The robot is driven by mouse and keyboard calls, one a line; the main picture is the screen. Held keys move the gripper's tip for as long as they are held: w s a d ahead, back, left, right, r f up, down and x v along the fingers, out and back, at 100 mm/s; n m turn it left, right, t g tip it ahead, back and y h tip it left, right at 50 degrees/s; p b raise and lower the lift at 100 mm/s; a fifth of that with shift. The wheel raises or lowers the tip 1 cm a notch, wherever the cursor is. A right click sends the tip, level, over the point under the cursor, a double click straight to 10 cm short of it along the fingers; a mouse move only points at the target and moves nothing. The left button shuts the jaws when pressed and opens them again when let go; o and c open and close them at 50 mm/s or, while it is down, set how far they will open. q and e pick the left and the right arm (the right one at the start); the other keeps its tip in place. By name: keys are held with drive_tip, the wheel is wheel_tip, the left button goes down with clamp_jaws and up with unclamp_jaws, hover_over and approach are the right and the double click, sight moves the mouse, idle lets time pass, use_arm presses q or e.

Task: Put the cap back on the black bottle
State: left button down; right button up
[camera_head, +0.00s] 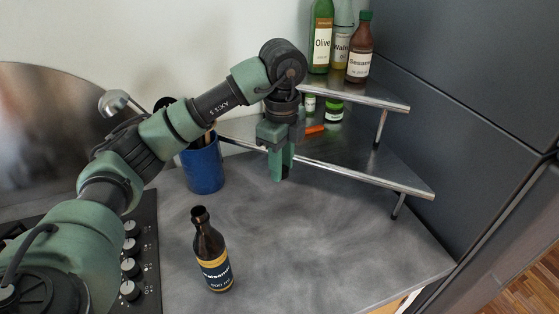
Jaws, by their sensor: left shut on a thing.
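The black bottle (212,258), dark with a black and yellow label, stands upright on the grey counter, left of centre. Its neck is bare at the top, with no cap seen on it. My left gripper (281,172) points down above the counter, to the right of the bottle and farther back, in front of the shelf. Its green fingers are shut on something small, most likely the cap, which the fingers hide. My right gripper is not in view.
A blue utensil holder (203,164) stands behind the bottle. A two-level corner shelf (372,181) with metal rails holds an olive oil bottle (321,40), a sesame bottle (359,52) and others. A hob with knobs (130,265) lies left. The counter right of the bottle is clear.

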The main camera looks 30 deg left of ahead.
use_arm(q)
drive_tip(key=m, duration=0.4)
drive_tip(key=s+d+m, duration=0.1)
drive_tip(key=m, duration=0.2)
drive_tip(key=shift+s+f, duration=0.1)
drive_tip(key=shift+f, duration=0.1)
drive_tip(key=s+d+f+n, duration=0.1)
drive_tip(key=s+n, duration=0.2)
drive_tip(key=n, duration=0.5)
drive_tip(key=s+d+n, duration=0.2)
drive_tip(key=s+n, duration=0.1)
drive_tip(key=n, duration=0.6)
drive_tip(key=s+d+f+n+b, duration=0.1)
drive_tip(key=s+d+n, duration=0.1)
drive_tip(key=n, duration=0.7)
drive_tip(key=shift+s+f, duration=0.35)
drive_tip(key=shift+s, duration=0.35)
drive_tip(key=shift+d, duration=0.1)
